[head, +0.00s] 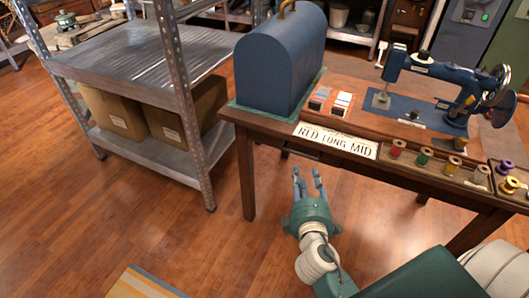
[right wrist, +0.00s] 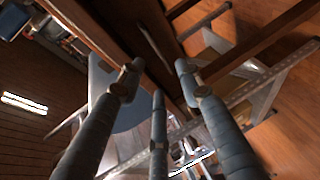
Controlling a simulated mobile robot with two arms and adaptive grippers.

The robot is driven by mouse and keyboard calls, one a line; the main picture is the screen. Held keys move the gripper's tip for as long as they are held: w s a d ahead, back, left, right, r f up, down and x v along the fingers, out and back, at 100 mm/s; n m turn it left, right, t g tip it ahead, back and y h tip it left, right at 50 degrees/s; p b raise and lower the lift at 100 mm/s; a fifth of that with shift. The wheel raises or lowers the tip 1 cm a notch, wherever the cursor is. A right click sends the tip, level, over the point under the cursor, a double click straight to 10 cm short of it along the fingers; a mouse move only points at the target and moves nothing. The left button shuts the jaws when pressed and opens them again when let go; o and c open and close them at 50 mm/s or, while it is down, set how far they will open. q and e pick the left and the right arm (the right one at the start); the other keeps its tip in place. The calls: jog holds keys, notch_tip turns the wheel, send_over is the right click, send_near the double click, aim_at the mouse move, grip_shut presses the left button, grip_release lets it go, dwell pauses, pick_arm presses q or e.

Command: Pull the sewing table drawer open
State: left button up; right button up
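The wooden sewing table (head: 238,119) stands at the right of the head view. The drawer looks closed. My left gripper is not in view.
A blue sewing-machine case (head: 275,65), a sewing machine (head: 430,85) and several thread spools (head: 425,156) sit on the table. A metal shelf (head: 172,80) with cardboard boxes (head: 118,112) stands to the left. The wooden floor (head: 165,220) between is clear.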

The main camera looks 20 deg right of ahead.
aim_at(303, 154)
jog(key=x, duration=1)
jog(key=shift+w+d+r, duration=0.2)
jog(key=shift+w+d, duration=0.05)
jog(key=shift+w, duration=0.15)
grip_shut()
